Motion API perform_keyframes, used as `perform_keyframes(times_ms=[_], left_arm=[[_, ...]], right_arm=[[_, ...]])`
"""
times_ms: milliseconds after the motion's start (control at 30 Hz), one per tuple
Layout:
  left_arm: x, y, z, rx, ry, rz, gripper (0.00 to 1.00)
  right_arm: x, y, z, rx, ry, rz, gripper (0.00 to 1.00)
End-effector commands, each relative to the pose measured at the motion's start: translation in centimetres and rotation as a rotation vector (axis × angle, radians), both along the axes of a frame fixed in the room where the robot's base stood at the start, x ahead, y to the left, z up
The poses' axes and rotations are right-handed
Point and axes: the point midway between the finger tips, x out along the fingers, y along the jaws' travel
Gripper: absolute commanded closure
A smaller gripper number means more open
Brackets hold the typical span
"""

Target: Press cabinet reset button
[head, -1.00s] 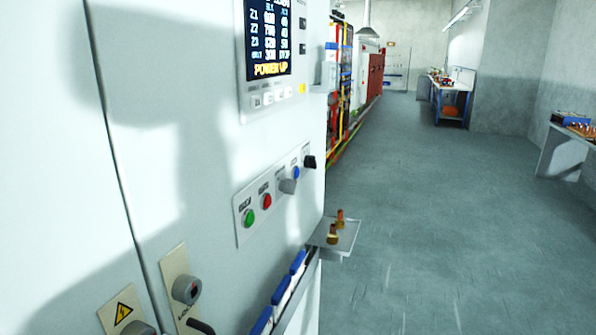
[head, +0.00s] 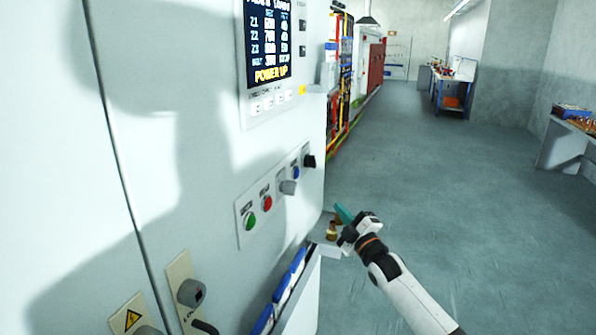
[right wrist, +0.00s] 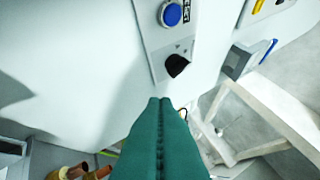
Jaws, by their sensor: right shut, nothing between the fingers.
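The white cabinet (head: 215,160) fills the left of the head view. Its button strip (head: 243,218) carries a green button (head: 251,222), a red button (head: 267,202), a grey knob (head: 288,187), a blue button (head: 296,172) and a black knob (head: 309,160). In the right wrist view the blue button (right wrist: 172,14) is at the top, with the black knob (right wrist: 177,65) below it. My right gripper (head: 343,213) is shut and empty, to the right of and lower than the strip, apart from it. Its teal fingers (right wrist: 160,103) point towards the cabinet face. My left gripper is out of view.
A display (head: 268,45) reading "POWER UP" is above the strip. A small shelf (head: 326,250) with a brass piece (head: 331,231) juts out beside my right gripper. Blue-topped items (head: 290,273) line the cabinet's lower edge. Open floor (head: 440,190) lies to the right.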

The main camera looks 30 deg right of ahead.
Motion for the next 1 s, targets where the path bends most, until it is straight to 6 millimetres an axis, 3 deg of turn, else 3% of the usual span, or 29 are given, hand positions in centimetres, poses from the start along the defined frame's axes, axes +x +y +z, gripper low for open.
perform_keyframes(times_ms=[33,100,267,733,1000], left_arm=[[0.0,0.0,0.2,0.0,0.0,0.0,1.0],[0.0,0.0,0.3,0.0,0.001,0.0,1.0],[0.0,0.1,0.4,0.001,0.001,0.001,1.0],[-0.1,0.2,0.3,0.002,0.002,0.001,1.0],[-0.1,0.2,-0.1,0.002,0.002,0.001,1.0]], right_arm=[[-0.1,0.0,2.6,-0.028,-0.043,0.002,1.0],[-0.2,0.0,5.0,-0.059,-0.086,0.003,1.0],[-0.5,0.1,7.7,-0.094,-0.137,0.004,1.0],[-0.3,0.4,7.9,-0.095,-0.142,0.003,1.0],[2.2,2.5,7.9,-0.093,-0.142,0.005,1.0]])
